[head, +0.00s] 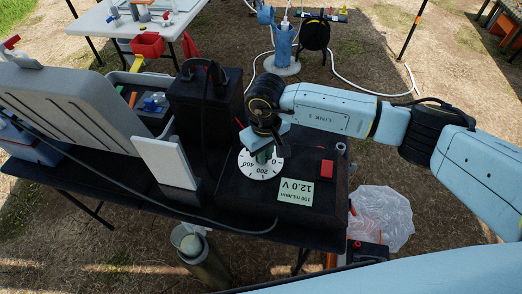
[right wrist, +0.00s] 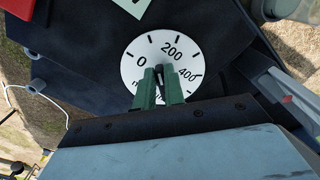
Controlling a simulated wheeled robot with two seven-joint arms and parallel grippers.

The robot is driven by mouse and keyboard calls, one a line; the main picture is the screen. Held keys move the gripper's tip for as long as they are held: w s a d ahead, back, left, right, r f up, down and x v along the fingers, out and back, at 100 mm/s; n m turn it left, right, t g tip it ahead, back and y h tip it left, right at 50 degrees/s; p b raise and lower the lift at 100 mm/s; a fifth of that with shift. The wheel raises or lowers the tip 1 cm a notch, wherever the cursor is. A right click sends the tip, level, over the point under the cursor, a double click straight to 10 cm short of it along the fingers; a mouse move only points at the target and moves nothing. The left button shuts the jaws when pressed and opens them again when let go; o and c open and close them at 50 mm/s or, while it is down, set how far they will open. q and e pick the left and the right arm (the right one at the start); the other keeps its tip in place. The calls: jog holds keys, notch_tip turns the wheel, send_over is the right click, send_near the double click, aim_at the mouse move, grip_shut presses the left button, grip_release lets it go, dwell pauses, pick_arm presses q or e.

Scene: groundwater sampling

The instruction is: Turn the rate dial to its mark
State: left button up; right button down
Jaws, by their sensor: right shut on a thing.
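The rate dial (head: 250,166) is a white disc with black numbers on the dark control box (head: 320,215). In the right wrist view the dial (right wrist: 145,60) shows 0, 200 and 400 with tick marks; its near part is hidden by the fingers. My right gripper (head: 263,155) reaches down over the dial from the right. Its green fingers (right wrist: 160,80) are shut on the dark knob at the dial's centre, which is mostly hidden. A pale green label (head: 296,193) on the box reads 100 mL/min and 12.0 V. My left gripper is not in view.
A red switch (head: 326,169) sits on the box beside the dial. A white upright panel (head: 166,162), a black case (head: 205,100) and a large grey case (head: 75,105) stand to the left. A clear plastic bag (head: 383,215) hangs at the right. A cable crosses the table front.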

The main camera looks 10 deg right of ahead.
jog(key=shift+d+n+b, duration=0.1)
jog(key=shift+n+b, duration=0.3)
jog(key=shift+b, duration=0.25)
jog(key=c, duration=1.4)
grip_release()
notch_tip(320, 180, up, 13)
jog(key=shift+r, duration=0.2)
jog(key=shift+f, duration=0.1)
